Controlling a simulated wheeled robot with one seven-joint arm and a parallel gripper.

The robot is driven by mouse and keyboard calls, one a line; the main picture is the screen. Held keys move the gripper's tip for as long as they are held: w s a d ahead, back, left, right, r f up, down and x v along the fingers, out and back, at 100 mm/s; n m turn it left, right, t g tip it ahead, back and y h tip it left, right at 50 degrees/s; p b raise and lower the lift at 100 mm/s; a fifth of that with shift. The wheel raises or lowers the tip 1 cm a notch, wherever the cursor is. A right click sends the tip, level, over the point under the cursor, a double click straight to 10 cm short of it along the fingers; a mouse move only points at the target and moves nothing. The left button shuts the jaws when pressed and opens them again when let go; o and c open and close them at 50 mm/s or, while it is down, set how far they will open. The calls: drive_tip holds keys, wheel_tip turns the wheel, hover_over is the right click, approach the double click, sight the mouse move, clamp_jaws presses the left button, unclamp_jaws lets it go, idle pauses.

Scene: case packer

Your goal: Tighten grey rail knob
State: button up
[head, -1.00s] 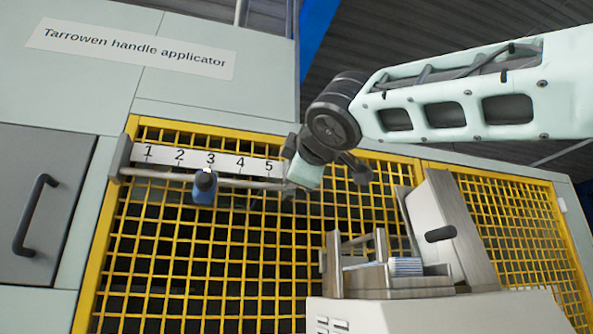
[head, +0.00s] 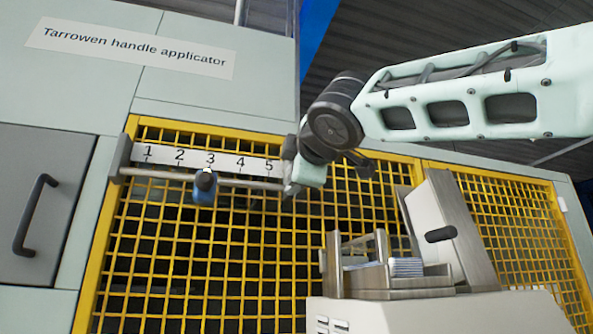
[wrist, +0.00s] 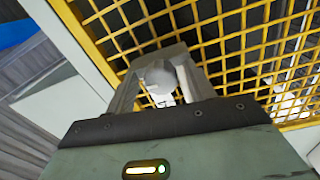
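The rail (head: 240,182) runs under a number strip marked 1 to 5 on the yellow mesh guard. A blue slider (head: 203,192) with a dark knob on top sits on it below the 3. My gripper (head: 289,190) is at the rail's right end, beyond the 5, and its wrist hides much of that end. In the wrist view a round grey knob (wrist: 160,76) lies between the two fingers of my gripper (wrist: 162,62). The fingers look closed onto its sides. The knob is hidden in the head view.
A grey door with a dark handle (head: 35,216) is at the left, below the sign (head: 130,50). A metal magazine (head: 455,225) with a dark knob stands at lower right, below my arm. The yellow mesh (head: 200,270) lies close behind the rail.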

drive_tip(key=b+v, duration=0.7)
drive_tip(key=v, duration=1)
drive_tip(key=shift+s+f, duration=0.2)
drive_tip(key=shift+d, duration=0.15)
